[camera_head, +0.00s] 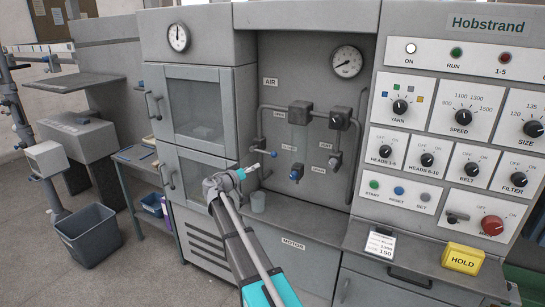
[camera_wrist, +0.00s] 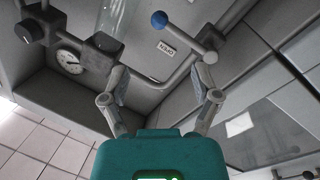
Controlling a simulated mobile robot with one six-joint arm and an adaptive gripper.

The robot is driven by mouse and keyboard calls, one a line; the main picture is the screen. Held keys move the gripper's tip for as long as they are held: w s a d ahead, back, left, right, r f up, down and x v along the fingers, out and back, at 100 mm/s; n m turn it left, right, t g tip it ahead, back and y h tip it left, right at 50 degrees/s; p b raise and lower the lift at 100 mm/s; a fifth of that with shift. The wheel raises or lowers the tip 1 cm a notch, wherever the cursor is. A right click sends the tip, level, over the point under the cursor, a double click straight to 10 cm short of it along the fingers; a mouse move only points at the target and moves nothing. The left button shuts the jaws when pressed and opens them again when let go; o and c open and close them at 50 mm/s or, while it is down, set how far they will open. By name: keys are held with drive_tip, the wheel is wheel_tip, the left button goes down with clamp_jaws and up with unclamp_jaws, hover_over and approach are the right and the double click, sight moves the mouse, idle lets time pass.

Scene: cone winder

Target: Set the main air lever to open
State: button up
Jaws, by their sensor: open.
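The main air lever (camera_head: 273,154) is a thin grey rod with a blue ball at its end, on the left pipe of the air panel. In the wrist view the blue ball (camera_wrist: 159,19) lies up and left of the rod's pivot (camera_wrist: 210,57). The rod stands at an angle to the pipe. An OPEN label (camera_wrist: 167,49) is on the panel near the rod. My gripper (camera_head: 254,166) is just in front of and below the lever. In the wrist view its fingers (camera_wrist: 162,75) are spread and empty, the right fingertip close to the pivot. Contact cannot be told.
A gauge (camera_head: 347,61) and other valves (camera_head: 340,119) are to the right. A glazed cabinet (camera_head: 200,110) is close on the left, and the control panel (camera_head: 460,120) is on the right.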

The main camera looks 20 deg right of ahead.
sight(272, 156)
idle(0.4)
drive_tip(key=x, duration=1.3)
drive_tip(key=shift+w+d, duration=0.15)
drive_tip(key=shift+d, duration=0.2)
